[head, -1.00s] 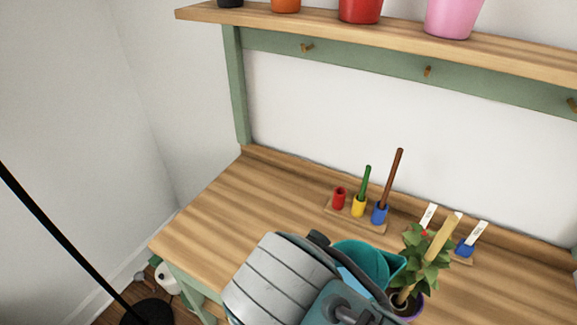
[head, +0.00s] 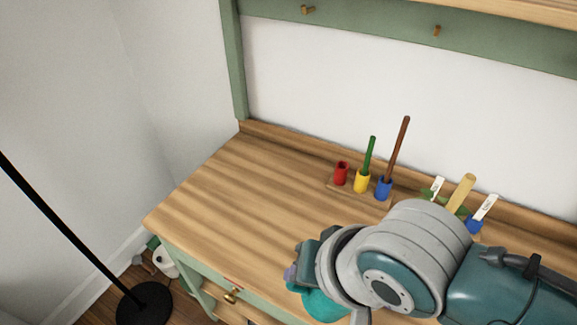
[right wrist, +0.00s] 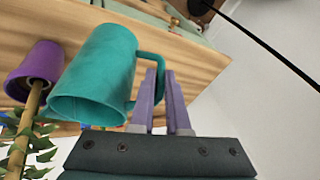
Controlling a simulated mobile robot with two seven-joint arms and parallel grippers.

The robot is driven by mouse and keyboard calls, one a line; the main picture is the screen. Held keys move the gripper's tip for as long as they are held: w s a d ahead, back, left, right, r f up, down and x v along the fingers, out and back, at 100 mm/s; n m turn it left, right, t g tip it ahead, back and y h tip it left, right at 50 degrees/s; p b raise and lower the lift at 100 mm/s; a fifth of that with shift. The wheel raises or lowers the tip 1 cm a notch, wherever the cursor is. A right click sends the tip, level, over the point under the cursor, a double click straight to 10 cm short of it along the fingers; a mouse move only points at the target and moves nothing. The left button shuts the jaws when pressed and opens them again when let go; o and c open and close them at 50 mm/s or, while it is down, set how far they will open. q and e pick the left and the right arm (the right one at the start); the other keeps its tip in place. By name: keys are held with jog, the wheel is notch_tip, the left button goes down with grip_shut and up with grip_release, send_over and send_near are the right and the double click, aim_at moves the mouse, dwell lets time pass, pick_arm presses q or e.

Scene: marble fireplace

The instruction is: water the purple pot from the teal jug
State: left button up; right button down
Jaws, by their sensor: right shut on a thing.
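The teal jug (head: 325,304) shows only in part below my right arm in the head view. In the right wrist view the jug (right wrist: 95,75) is close, with its handle between the fingers of my right gripper (right wrist: 160,88). The right gripper is shut on the handle. The jug looks roughly upright; whether it touches the tabletop I cannot tell. The purple pot (right wrist: 33,72) stands beside the jug, apart from it, with a leafy plant and a thick stem. In the head view my arm hides the pot; a few leaves show behind it. My left gripper is not in view.
A small rack with red (head: 341,173), yellow (head: 361,181) and blue (head: 383,188) holders stands at the back of the wooden bench (head: 225,205). White labels (head: 485,207) stand near the plant. The bench's left side is clear. A black lamp pole (head: 70,240) stands at left.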

jog(key=shift+w+d+f+y+b, duration=0.1)
jog(key=shift+d+f+y+b, duration=0.7)
jog(key=shift+b, duration=0.9)
jog(key=d+r+y+b, duration=0.2)
jog(key=b, duration=0.1)
jog(key=shift+w+d+m, duration=0.1)
jog(key=shift+m, duration=0.3)
jog(key=shift+d+r+y, duration=0.25)
jog(key=shift+r+y, duration=0.25)
jog(key=shift+r, duration=0.35)
jog(key=shift+d+r, duration=0.1)
jog(key=shift+r, duration=0.1)
jog(key=shift+d+r, duration=0.15)
jog(key=shift+r, duration=0.05)
dwell(0.5)
jog(key=shift+d+r+y+b, duration=0.2)
jog(key=shift+r+y+b, duration=0.1)
jog(key=shift+y+b, duration=0.1)
dwell(0.8)
